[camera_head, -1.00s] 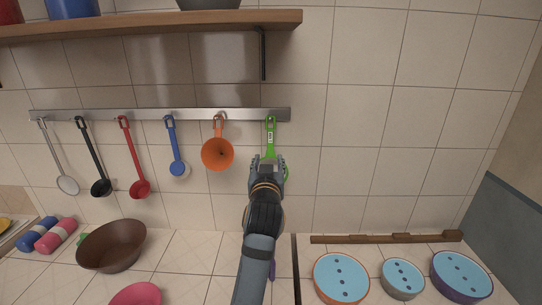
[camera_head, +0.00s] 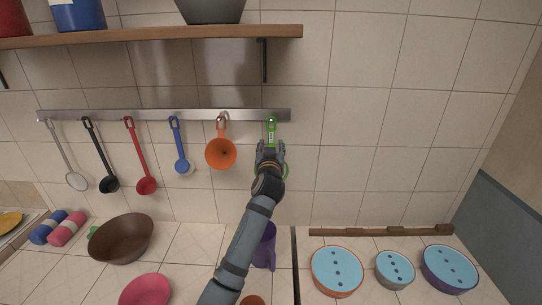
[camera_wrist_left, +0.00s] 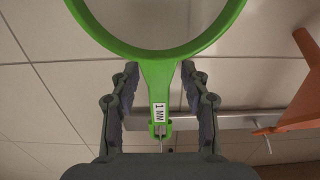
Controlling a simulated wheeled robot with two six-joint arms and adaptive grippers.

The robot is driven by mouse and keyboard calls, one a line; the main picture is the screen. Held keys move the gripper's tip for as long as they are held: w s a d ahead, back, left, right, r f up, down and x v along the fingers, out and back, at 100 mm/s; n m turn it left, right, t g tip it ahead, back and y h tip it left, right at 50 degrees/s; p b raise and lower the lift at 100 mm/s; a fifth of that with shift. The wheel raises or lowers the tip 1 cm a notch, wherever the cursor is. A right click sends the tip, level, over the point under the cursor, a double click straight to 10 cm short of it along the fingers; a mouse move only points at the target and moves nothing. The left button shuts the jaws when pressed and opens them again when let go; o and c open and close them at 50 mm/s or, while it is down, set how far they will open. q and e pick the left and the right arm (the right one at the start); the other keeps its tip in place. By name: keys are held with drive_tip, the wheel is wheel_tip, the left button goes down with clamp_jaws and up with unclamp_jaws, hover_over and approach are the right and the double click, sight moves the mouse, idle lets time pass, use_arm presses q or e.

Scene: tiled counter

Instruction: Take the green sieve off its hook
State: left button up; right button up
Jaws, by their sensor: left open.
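The green sieve (camera_head: 271,131) hangs by its handle at the right end of the metal rail (camera_head: 160,115). In the left wrist view its green ring (camera_wrist_left: 152,50) is at the top, and its handle, with a "1 MM" label, runs down to the hook. My left gripper (camera_head: 271,147) is in front of the sieve and hides most of the ring in the head view. In the wrist view its open fingers (camera_wrist_left: 159,72) stand on either side of the handle, with gaps visible on both sides. My right gripper is not in view.
An orange funnel (camera_head: 221,153) hangs left of the sieve, then a blue ladle (camera_head: 180,150) and other utensils. A wooden shelf (camera_head: 150,37) is above. A purple cup (camera_head: 264,247) stands below my arm. The wall right of the sieve is clear.

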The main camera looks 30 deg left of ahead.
use_arm(q)
drive_tip(key=shift+s+d+r, duration=0.1)
drive_tip(key=shift+d, duration=0.05)
drive_tip(key=c, duration=0.4)
clamp_jaws()
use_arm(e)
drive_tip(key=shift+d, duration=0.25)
